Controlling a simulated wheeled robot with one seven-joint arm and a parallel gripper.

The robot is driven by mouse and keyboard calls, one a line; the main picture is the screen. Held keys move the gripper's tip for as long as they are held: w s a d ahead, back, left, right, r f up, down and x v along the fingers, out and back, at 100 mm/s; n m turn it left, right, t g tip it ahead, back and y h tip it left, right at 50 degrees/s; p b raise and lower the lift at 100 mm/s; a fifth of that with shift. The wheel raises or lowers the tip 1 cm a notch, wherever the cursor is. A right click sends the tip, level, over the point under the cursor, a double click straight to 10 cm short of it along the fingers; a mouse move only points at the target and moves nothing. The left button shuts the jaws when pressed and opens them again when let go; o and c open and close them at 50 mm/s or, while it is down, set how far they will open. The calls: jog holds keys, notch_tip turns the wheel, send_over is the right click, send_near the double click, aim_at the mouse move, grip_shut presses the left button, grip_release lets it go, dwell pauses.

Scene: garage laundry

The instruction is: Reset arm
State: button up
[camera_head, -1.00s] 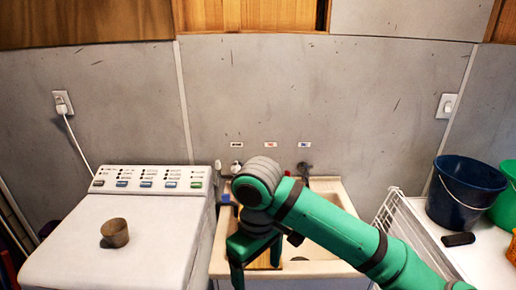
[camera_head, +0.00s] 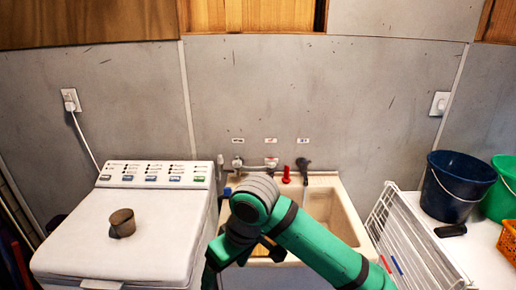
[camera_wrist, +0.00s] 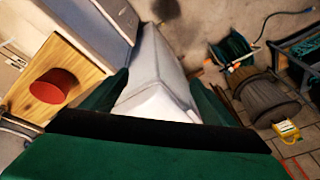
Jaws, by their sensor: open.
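My green arm reaches in from the bottom right of the head view, and its bent end hangs in front of the sink (camera_head: 333,212). My gripper (camera_head: 228,262) points down at the bottom edge of the head view, between the washing machine (camera_head: 120,240) and the sink, with its tips hard to make out. In the wrist view my gripper (camera_wrist: 163,92) shows two dark green fingers spread apart with nothing between them. A pale boxy surface lies beyond the fingers.
A brown cup (camera_head: 122,223) stands on the washing machine. A white rack (camera_head: 405,245), a blue bucket (camera_head: 455,190) and a green bucket (camera_head: 503,190) are at the right. The wrist view shows a red round object (camera_wrist: 55,85) on a wooden board and a ribbed bin (camera_wrist: 265,97).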

jog(key=w+a+r+m+t+y, duration=0.1)
jog(key=w+a+m+t+y, duration=0.15)
jog(key=a+y, duration=0.45)
jog(key=w+a+r+m+t+y, duration=0.15)
jog(key=a+t+y, duration=0.25)
jog(key=a, duration=0.6)
jog(key=s+d+f+m+t+h, duration=0.45)
jog(key=s+d+f+m, duration=0.2)
jog(key=f, duration=0.35)
jog(key=s+d+f+m+t+h, duration=0.45)
jog(key=d+f+h, duration=0.2)
jog(key=f, duration=0.45)
jog(key=s+d+f+n+h, duration=0.1)
jog(key=s+d, duration=0.4)
jog(key=s, duration=0.7)
jog(key=s+d+f+n+g+h, duration=0.1)
jog(key=s+d+n, duration=0.3)
jog(key=s, duration=0.9)
jog(key=d+h, duration=0.1)
jog(key=d, duration=0.1)
jog(key=shift+d+f+n, duration=0.2)
jog(key=shift+d+n, duration=0.1)
